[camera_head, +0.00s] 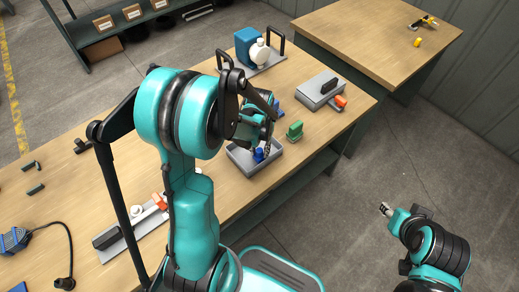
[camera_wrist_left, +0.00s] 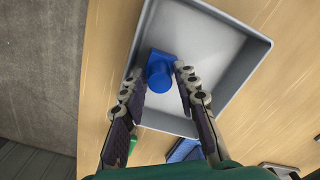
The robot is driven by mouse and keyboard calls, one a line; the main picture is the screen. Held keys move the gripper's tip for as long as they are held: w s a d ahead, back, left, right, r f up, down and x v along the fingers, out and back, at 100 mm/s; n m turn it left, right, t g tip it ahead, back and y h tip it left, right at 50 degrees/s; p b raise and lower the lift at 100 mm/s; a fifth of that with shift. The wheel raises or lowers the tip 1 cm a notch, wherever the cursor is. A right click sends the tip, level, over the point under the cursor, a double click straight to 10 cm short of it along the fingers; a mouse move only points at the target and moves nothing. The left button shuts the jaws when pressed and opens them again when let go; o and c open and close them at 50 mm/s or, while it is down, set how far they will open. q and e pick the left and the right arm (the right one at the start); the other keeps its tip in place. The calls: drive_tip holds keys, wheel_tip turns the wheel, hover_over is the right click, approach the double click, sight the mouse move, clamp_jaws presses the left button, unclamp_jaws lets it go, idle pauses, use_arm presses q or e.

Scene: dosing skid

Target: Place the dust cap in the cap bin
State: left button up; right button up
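The blue dust cap (camera_wrist_left: 160,72), a round knob on a squarish base, lies inside the grey cap bin (camera_wrist_left: 252,55) in the left wrist view. In the head view the cap (camera_head: 259,155) shows partly behind my gripper, in the bin (camera_head: 240,163) on the wooden bench. My left gripper (camera_wrist_left: 158,85) is over the bin with its fingers spread on either side of the cap, with small gaps visible; whether either finger touches it is hard to tell. My right gripper (camera_head: 386,209) is far from the bin, over the floor side; its fingers are too small to read.
A green block (camera_head: 294,131) stands just right of the bin. A grey box with a black handle (camera_head: 320,90) and a tray with a blue pump unit (camera_head: 247,46) are farther back. A grey rail with orange parts (camera_head: 135,228) lies at the front left.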

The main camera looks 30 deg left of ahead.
sight(260, 150)
use_arm(q)
wheel_tip(260, 150, up, 11)
drive_tip(key=p, duration=0.5)
drive_tip(key=s+d+r+m+t, duration=0.2)
drive_tip(key=s+d+r+t, duration=0.5)
drive_tip(key=s+r, duration=0.3)
drive_tip(key=shift+d, duration=0.45)
